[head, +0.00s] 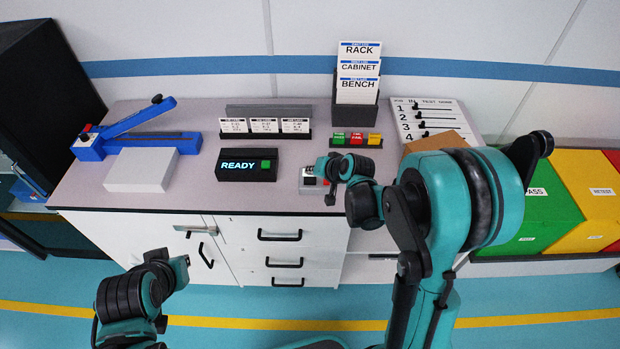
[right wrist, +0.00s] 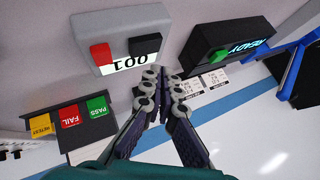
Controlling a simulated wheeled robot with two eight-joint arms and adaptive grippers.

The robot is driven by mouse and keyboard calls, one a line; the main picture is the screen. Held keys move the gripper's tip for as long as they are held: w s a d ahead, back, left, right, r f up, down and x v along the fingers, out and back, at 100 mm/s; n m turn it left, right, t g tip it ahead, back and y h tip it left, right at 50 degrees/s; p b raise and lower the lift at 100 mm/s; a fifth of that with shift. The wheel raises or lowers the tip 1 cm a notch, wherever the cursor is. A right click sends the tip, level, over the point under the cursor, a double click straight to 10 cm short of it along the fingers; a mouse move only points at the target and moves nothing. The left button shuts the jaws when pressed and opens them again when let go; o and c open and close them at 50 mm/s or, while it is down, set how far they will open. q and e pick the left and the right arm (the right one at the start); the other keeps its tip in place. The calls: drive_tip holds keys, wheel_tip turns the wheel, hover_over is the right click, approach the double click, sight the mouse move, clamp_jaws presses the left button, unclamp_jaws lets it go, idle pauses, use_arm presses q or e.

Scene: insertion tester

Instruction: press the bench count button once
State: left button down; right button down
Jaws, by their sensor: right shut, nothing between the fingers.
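The bench counter (head: 308,187) is a small grey box on the bench, partly hidden by my right gripper in the head view. The right wrist view shows the counter (right wrist: 120,25) with a red button (right wrist: 101,54), a black button (right wrist: 145,44) and a white display (right wrist: 130,64) upside down, seemingly reading 001. My right gripper (head: 329,197) is shut and empty, at the counter. Its fingertips (right wrist: 160,76) show close to the black button's side of the counter; contact cannot be told. My left gripper (head: 183,270) is low in front of the bench, its fingers unclear.
A black READY box (head: 247,178) with a green button stands left of the counter. Behind are a PASS/FAIL/RETEST card holder (head: 356,146) and a card rack (head: 357,112). A white block (head: 140,170) and blue lever tool (head: 90,150) stand at left.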

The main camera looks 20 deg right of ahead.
sight(312, 181)
wheel_tip(312, 181, up, 4)
drive_tip(key=p, duration=0.2)
drive_tip(key=shift+p, duration=0.35)
idle(0.4)
drive_tip(key=s+r+n+h, duration=0.1)
drive_tip(key=s+r, duration=0.3)
drive_tip(key=s, duration=0.8)
drive_tip(key=s+r+n+g+h, duration=0.1)
drive_tip(key=s+r+n, duration=0.3)
drive_tip(key=s, duration=0.9)
drive_tip(key=shift+r+h, duration=0.2)
drive_tip(key=shift+h, duration=0.4)
drive_tip(key=shift+g, duration=0.3)
